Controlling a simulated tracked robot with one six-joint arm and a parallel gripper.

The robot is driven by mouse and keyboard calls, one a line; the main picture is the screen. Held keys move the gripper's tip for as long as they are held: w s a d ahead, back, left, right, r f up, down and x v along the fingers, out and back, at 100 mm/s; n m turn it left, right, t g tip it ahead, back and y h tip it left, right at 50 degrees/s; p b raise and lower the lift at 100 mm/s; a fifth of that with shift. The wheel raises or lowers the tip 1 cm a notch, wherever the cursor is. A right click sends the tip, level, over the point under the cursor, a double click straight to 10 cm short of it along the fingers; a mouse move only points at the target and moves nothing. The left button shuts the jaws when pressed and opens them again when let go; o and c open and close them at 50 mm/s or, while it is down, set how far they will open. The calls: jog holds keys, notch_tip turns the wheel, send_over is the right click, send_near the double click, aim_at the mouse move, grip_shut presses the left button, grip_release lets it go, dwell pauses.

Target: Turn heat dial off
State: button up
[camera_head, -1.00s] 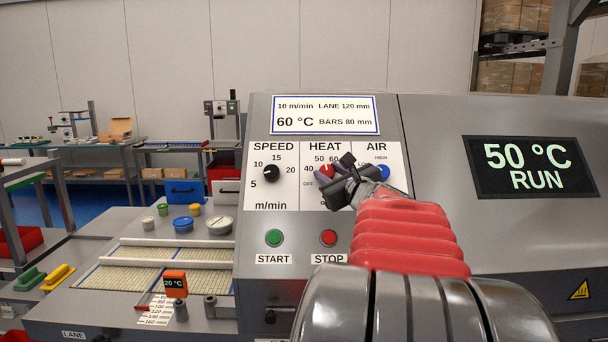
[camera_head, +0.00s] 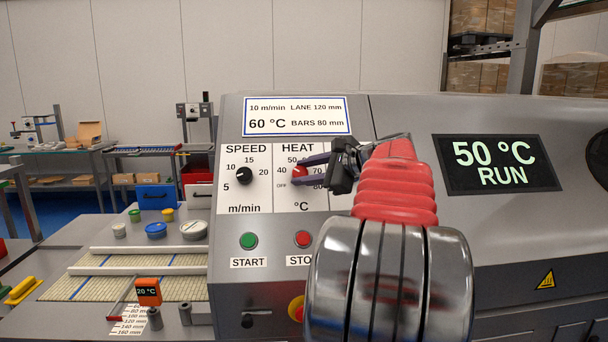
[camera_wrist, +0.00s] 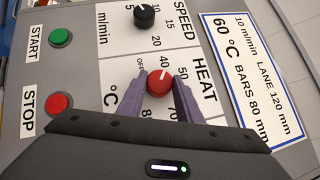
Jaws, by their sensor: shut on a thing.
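The red heat dial (camera_head: 299,170) sits on the sloped control panel under the HEAT label. It also shows in the wrist view (camera_wrist: 159,82), with a short white mark pointing roughly toward the 40 and 50 side. OFF is printed beside the 40. My gripper (camera_head: 301,174) reaches in from the right; its purple fingers lie on either side of the dial. In the wrist view the fingertips (camera_wrist: 159,87) are shut on the dial. The arm hides the AIR section. The display (camera_head: 489,164) reads 50 °C RUN.
The black speed dial (camera_head: 244,176) is left of the heat dial. The green start button (camera_head: 249,240) and red stop button (camera_head: 302,239) are below. A red-and-yellow knob (camera_head: 297,308) is partly behind my arm. A sign (camera_head: 297,115) above reads 60 °C.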

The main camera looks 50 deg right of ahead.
jog(key=n+g+y, duration=0.1)
jog(key=n, duration=0.1)
jog(key=n+g+y, duration=0.1)
jog(key=n, duration=0.1)
jog(key=n+g, duration=0.1)
jog(key=shift+w+r+n+g+y, duration=0.1)
jog(key=shift+w+n+g+y, duration=0.2)
jog(key=shift+n+y, duration=0.1)
jog(key=shift+d+n+g, duration=0.1)
jog(key=shift+n+g, duration=0.8)
jog(key=shift+n, duration=0.2)
jog(key=shift+n+g+y, duration=0.3)
jog(key=shift+n+g, duration=0.5)
jog(key=shift+n, duration=0.1)
jog(key=o, duration=1)
jog(key=shift+r, duration=0.15)
jog(key=shift+o, duration=0.2)
jog(key=shift+s+d+r, duration=0.15)
jog(key=shift+s+r, duration=0.2)
jog(key=shift+r, duration=0.05)
jog(key=shift+s+d+r, duration=0.1)
jog(key=shift+s+d, duration=0.05)
jog(key=shift+s, duration=0.45)
jog(key=s+d, duration=0.3)
jog(key=s, duration=0.7)
jog(key=shift+s, duration=0.15)
